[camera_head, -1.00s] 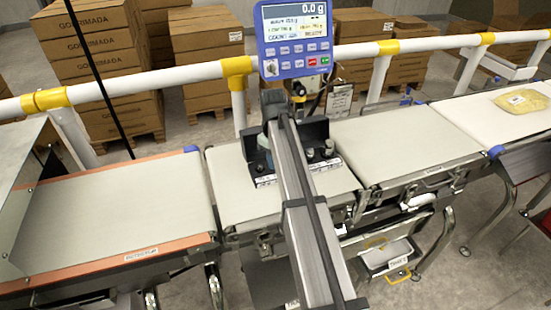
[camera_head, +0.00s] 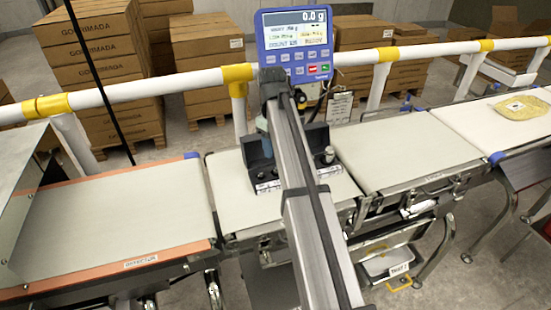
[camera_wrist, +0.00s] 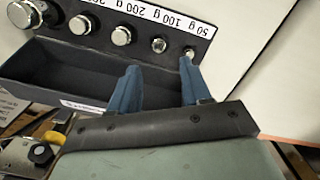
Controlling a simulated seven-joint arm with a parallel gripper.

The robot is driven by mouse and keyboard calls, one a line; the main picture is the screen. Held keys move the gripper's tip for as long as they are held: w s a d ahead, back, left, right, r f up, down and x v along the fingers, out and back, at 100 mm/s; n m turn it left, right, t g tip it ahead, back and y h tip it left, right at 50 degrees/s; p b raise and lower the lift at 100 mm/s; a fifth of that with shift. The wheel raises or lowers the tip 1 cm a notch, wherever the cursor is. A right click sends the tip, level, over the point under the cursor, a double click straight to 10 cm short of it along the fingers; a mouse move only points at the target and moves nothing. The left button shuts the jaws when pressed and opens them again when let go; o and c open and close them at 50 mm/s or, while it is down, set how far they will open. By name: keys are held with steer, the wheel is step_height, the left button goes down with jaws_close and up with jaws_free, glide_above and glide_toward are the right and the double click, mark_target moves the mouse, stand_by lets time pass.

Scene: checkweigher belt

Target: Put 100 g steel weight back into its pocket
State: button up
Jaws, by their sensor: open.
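The dark weight case (camera_wrist: 100,80) lies below my gripper (camera_wrist: 158,90) in the wrist view. Its labelled row holds several round metal pieces, with the labels upside down. The small piece beside the 100 g label, apparently the 100 g steel weight (camera_wrist: 158,44), sits in the row; how deep it sits cannot be told. The 50 g weight (camera_wrist: 190,55) is at the right end. My gripper's two blue fingers are apart with nothing visible between them, over the case's near side. In the head view, my arm hides the middle of the case (camera_head: 262,172).
The case stands on the pale weighing belt (camera_head: 235,200). Behind it is the blue display (camera_head: 296,45) reading 0.0 g, near a white rail (camera_head: 180,77). An orange-edged belt (camera_head: 120,215) lies left, and another belt (camera_head: 405,150) lies right, mostly clear.

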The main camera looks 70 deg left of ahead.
steer(key=shift+a+r, duration=0.1)
steer(key=shift+r, duration=1.95)
